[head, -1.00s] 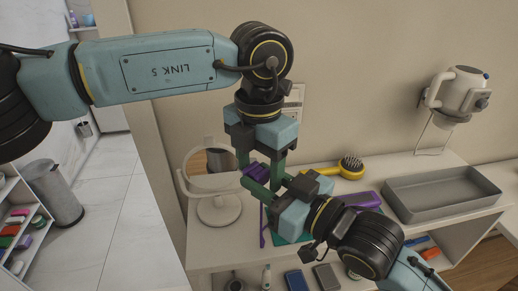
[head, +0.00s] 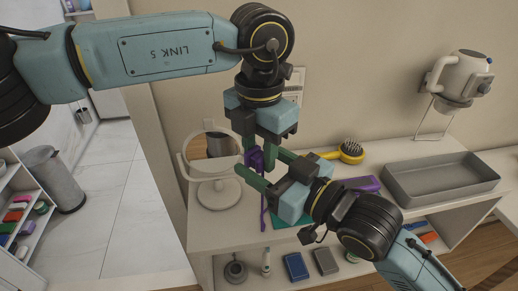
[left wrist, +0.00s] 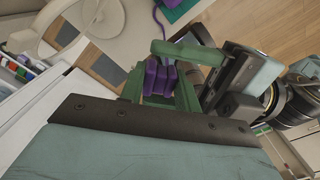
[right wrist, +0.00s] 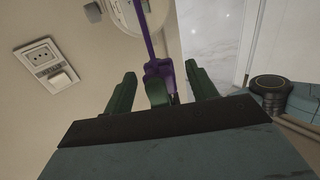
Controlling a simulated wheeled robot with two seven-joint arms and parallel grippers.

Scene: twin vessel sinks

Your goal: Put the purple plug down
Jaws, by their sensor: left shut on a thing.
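The purple plug (head: 254,159) is held above the shelf top in my left gripper (head: 260,150), which points down. In the left wrist view the plug (left wrist: 160,77) sits between the green fingers. Its purple cord (head: 263,214) hangs down toward the teal mat (head: 284,222). My right gripper (head: 267,167) reaches in from the right, its fingers spread on either side of the plug. In the right wrist view the plug (right wrist: 163,71) and one left finger show between these open fingers. A purple appliance (head: 362,184) lies behind my right wrist, partly hidden.
A round white mirror (head: 218,194) stands left of the grippers. A yellow brush (head: 350,152) and an empty grey tray (head: 440,183) are to the right. A wall socket (right wrist: 42,56) shows in the right wrist view.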

